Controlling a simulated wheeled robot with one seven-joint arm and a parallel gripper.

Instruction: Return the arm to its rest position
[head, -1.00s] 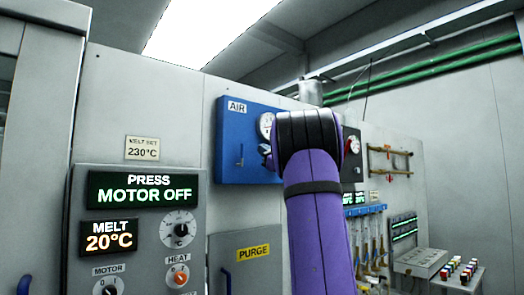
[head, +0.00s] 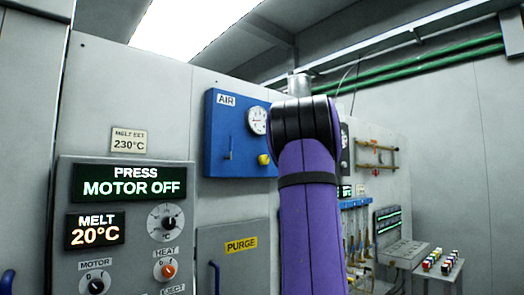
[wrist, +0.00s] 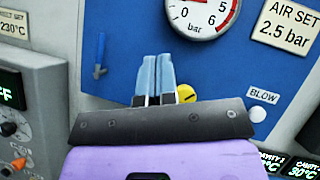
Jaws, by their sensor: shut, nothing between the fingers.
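My purple arm with its black joint rises through the head view, right of the blue AIR panel (head: 222,168). My gripper (wrist: 156,78) shows in the wrist view as two pale blue fingers pressed together, with nothing between them. It is hidden behind my arm in the head view. In the wrist view the fingers are in front of the blue panel, just left of a yellow knob (wrist: 187,94) they partly cover. I cannot tell how far they are from the panel. The yellow knob shows clear in the head view (head: 263,160).
The pressure gauge (head: 257,120) and a blue lever (wrist: 99,55) are on the panel. A bench with coloured buttons (head: 441,262) stands at the far right.

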